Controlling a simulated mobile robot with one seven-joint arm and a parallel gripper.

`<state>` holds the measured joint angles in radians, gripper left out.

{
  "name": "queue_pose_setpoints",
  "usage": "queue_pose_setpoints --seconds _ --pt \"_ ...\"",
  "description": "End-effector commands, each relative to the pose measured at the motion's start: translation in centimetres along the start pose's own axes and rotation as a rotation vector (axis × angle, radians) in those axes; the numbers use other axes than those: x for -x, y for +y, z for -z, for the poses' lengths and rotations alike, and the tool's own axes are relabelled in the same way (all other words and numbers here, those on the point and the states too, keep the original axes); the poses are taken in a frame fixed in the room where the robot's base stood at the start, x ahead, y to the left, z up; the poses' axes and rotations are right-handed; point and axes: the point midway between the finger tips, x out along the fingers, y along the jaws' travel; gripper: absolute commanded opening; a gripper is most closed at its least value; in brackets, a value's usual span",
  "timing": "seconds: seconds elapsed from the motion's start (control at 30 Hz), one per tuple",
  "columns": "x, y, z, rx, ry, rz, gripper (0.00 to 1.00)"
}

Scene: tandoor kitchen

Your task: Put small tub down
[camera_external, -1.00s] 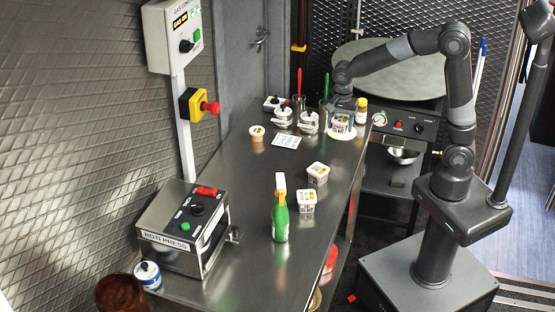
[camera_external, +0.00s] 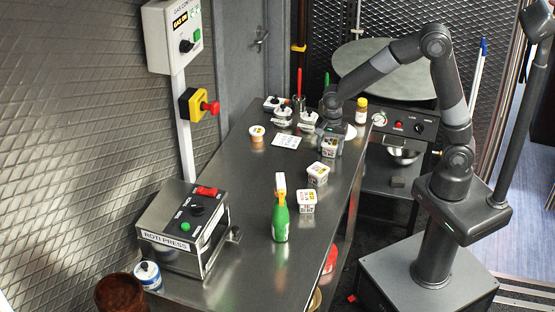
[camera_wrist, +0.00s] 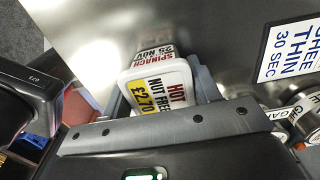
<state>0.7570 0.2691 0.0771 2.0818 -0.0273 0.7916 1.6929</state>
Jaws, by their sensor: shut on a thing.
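The small tub (camera_wrist: 160,80) is white with a printed lid reading HOT, NUT FREE and SPINACH. In the wrist view it sits between the two fingers of my gripper (camera_wrist: 158,98), which is shut on it. In the external view the tub (camera_external: 328,150) shows below my gripper (camera_external: 331,138), over the right side of the steel counter (camera_external: 249,210). I cannot tell whether its base touches the counter. Two similar white tubs, one (camera_external: 317,174) nearer the gripper and one (camera_external: 306,201) nearer the camera, stand on the counter.
A label card (camera_external: 286,141), an orange-brown tub (camera_external: 257,138) and metal containers (camera_external: 283,117) are to the left. A green bottle (camera_external: 281,220) stands nearer the camera. The counter's left middle is clear.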

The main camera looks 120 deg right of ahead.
Motion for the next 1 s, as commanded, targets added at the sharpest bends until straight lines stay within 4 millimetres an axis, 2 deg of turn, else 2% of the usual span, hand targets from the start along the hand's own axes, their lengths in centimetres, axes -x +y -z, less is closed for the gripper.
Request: queue_pose_setpoints --seconds 0.07,0.1,0.33,0.67,0.77,1.0 --pt "-0.3 0.0 0.0 0.000 0.000 -0.001 0.30" --pt "-0.3 0.0 0.0 0.000 0.000 -0.001 0.59" --pt "-0.2 0.0 0.0 0.000 0.000 -0.001 0.78" --pt "0.3 0.0 0.0 0.000 0.000 0.001 0.78" --pt "1.6 -0.1 0.0 0.001 0.000 0.003 0.78" --pt "6.8 -0.1 -0.1 0.001 0.000 0.005 0.78"
